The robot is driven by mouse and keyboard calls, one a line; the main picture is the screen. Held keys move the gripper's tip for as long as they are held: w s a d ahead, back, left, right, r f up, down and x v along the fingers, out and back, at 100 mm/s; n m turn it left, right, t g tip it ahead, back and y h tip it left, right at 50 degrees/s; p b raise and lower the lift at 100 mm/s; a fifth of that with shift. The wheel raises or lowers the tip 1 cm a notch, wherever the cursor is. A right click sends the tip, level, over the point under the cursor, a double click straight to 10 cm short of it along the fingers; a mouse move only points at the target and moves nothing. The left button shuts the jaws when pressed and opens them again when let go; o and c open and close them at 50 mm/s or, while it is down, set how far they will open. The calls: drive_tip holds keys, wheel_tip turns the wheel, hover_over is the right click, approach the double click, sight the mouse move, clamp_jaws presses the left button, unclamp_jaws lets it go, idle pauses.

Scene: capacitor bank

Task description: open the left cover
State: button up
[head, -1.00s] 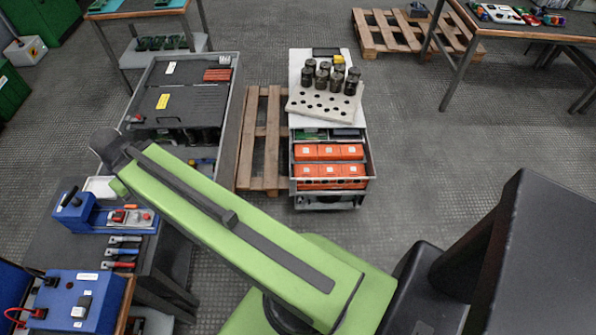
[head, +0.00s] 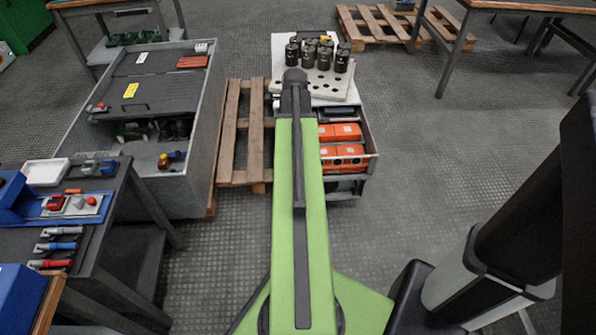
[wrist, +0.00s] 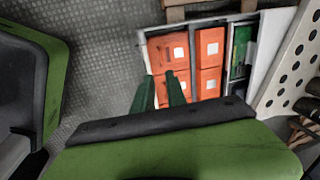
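A grey open-topped cabinet (head: 203,122) stands at left in the head view. Dark cover panels lie over its top, one with a white label (head: 142,58) and one with a yellow label (head: 131,90). I cannot tell for certain which is the left cover. An opening in front of the panels shows dark parts inside. My gripper (wrist: 159,92) shows in the wrist view as two dark green fingers, apart and with nothing between them. It is over the drawer side, well right of the cabinet. In the head view my arm hides the fingers.
A drawer unit (head: 372,140) holds orange boxes (head: 340,152), which also show in the wrist view (wrist: 209,47). A perforated board (head: 330,86) with dark cylinders tops it. A pallet (head: 229,130) lies between unit and cabinet. A workbench (head: 100,218) stands at lower left.

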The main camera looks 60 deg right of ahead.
drive_tip(key=shift+m, duration=0.4)
drive_tip(key=d+f+b, duration=0.1)
drive_tip(key=f+b, duration=0.4)
drive_tip(key=f, duration=0.1)
drive_tip(key=d+f+b, duration=0.1)
drive_tip(key=f+b, duration=0.5)
drive_tip(key=d+f+b, duration=0.2)
drive_tip(key=f+b, duration=0.3)
drive_tip(key=b, duration=0.1)
drive_tip(key=shift+w+f, duration=0.3)
drive_tip(key=shift+f, duration=0.1)
drive_tip(key=shift+r, duration=0.1)
drive_tip(key=shift+c, duration=0.4)
clamp_jaws()
drive_tip(key=shift+w+d, duration=0.1)
